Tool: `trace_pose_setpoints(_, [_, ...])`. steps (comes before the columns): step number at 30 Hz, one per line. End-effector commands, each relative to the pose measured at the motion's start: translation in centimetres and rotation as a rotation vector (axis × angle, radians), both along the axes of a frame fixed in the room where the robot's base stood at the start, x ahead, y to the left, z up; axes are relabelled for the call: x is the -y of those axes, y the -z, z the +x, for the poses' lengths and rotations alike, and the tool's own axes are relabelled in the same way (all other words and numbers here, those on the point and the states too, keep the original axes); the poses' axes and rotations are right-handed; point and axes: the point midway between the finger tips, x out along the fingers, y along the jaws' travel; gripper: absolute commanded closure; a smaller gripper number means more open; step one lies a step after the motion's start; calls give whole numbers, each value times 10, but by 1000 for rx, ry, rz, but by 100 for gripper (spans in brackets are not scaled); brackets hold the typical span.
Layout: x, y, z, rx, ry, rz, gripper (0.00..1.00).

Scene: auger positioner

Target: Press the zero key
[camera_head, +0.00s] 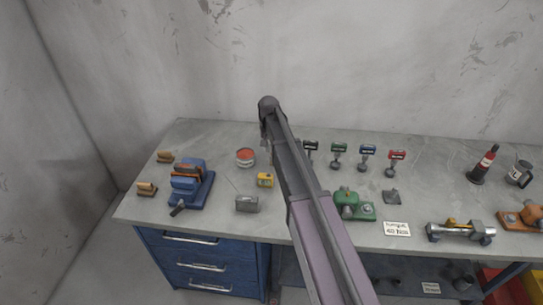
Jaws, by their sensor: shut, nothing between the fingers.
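No key marked zero can be made out at this size. A small yellow box (265,180) with a dark marking on its face lies on the grey bench, left of my arm; any keys on it are too small to tell. My arm reaches up from the bottom edge across the middle of the bench. Its end bends down at the top, where my gripper (267,141) shows small and dark, partly hidden by the arm. It appears above and behind the yellow box in the picture, apart from it, and is shut and empty.
A grey block (247,204), a blue vise (189,184) and a red-topped tin (245,157) stand left of my arm. A green device (352,204), several small stand-mounted gauges and a white card (397,229) lie right. A wall closes the back.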

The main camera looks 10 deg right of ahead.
Motion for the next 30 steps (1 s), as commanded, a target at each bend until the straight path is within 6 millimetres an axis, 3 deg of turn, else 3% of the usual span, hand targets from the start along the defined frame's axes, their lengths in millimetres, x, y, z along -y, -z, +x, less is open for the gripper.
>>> trace_pose_setpoints(30, [-2, 74, 0, 0, -2, 0, 100])
